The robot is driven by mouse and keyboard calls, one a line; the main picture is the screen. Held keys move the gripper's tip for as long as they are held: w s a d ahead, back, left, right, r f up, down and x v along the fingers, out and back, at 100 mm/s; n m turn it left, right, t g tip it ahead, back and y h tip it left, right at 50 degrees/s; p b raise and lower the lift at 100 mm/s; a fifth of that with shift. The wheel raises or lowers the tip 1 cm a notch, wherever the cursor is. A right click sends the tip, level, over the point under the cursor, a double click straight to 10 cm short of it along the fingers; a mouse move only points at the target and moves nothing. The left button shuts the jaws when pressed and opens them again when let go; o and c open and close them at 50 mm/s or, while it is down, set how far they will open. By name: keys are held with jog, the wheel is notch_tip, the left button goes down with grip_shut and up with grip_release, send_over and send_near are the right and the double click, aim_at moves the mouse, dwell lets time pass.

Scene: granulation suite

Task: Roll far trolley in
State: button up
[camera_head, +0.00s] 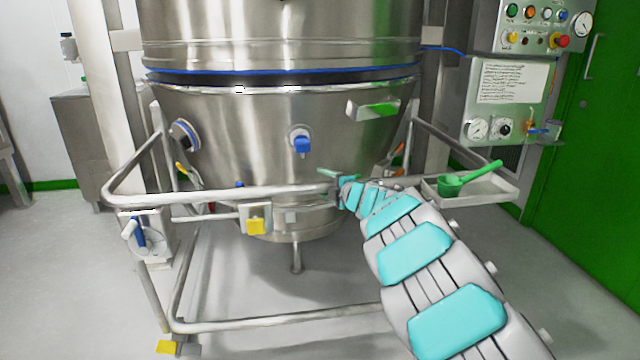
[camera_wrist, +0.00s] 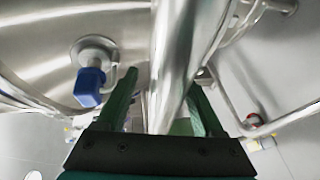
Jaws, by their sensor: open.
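The trolley (camera_head: 240,193) is a tubular steel frame around a conical steel bowl (camera_head: 240,130), beneath a steel upper vessel with a blue ring. My gripper (camera_head: 338,186) is at the right part of the trolley's front rail. In the wrist view, the open green fingers of my gripper (camera_wrist: 165,95) stand on either side of the shiny rail (camera_wrist: 178,60). I cannot tell whether either finger touches it. The bowl's blue-capped port (camera_wrist: 90,85) lies left of the fingers. My arm hides part of the trolley's right side.
A small tray (camera_head: 505,190) with a green scoop (camera_head: 455,184) is close to the right of my arm. A control panel (camera_head: 505,100) and a green door (camera_head: 595,170) stand at the right. A steel cabinet (camera_head: 85,140) stands at the left. The floor left of the trolley is clear.

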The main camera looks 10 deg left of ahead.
jog(key=v, duration=0.5)
jog(key=shift+s+r, duration=0.1)
jog(key=shift+c, duration=0.3)
